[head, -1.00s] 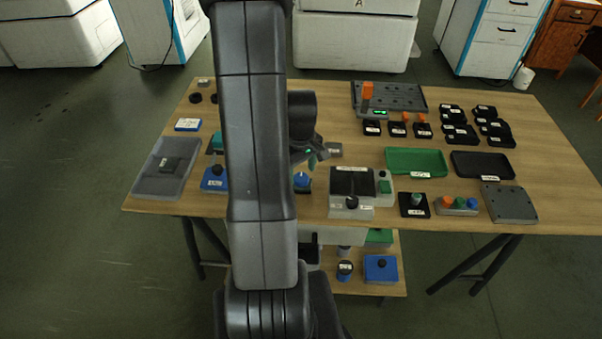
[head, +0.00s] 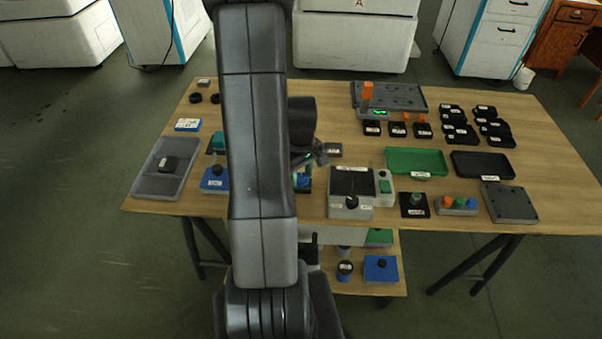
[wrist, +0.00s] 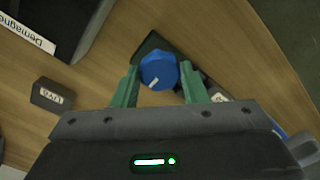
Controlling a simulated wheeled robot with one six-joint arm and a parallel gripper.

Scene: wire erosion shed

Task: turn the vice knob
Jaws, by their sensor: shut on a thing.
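The vice knob (wrist: 160,68) is round and blue, with a white pointer line toward its lower left in the wrist view. It sits on a dark body partly hidden by the knob and my fingers. My gripper (wrist: 158,80) has its two green fingers on either side of the knob, shut on it. My arm hides part of this area.
A dark-topped box labelled "Demagne..." (wrist: 75,20) stands close by; a small dark labelled block (wrist: 52,95) lies nearby. In the head view, a blue block (head: 214,183) is left of my arm, and a green tray (head: 415,161) is to the right. The table edge is close.

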